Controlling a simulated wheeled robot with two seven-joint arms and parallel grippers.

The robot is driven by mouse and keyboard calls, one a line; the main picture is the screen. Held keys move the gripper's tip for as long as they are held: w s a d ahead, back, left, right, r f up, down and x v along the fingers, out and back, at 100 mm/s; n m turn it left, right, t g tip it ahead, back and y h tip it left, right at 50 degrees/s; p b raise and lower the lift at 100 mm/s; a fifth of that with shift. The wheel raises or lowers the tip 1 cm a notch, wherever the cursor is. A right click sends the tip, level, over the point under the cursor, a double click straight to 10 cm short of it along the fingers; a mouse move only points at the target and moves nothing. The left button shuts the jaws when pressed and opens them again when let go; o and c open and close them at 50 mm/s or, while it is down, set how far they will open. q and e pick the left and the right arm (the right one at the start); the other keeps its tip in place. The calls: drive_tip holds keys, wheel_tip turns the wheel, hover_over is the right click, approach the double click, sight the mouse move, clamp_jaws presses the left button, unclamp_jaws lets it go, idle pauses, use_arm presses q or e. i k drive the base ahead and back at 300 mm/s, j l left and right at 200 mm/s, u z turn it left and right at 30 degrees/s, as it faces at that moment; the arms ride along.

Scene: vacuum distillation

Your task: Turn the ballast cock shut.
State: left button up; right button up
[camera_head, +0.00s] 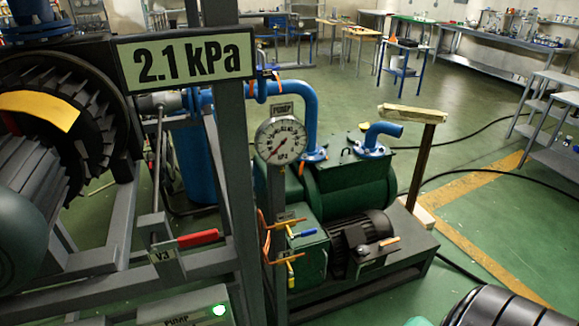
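The green vacuum pump (350,185) stands on a grey frame in the middle. At its left end are small brass-coloured cocks: an upper one with a blue handle (303,233) and a lower one with a yellowish lever (289,258).
A grey post with a "2.1 kPa" sign (186,58) stands left of the pump. Open green floor (480,215) lies right.

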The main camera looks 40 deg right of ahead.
sight(312, 230)
drive_tip(key=z, duration=1.25)
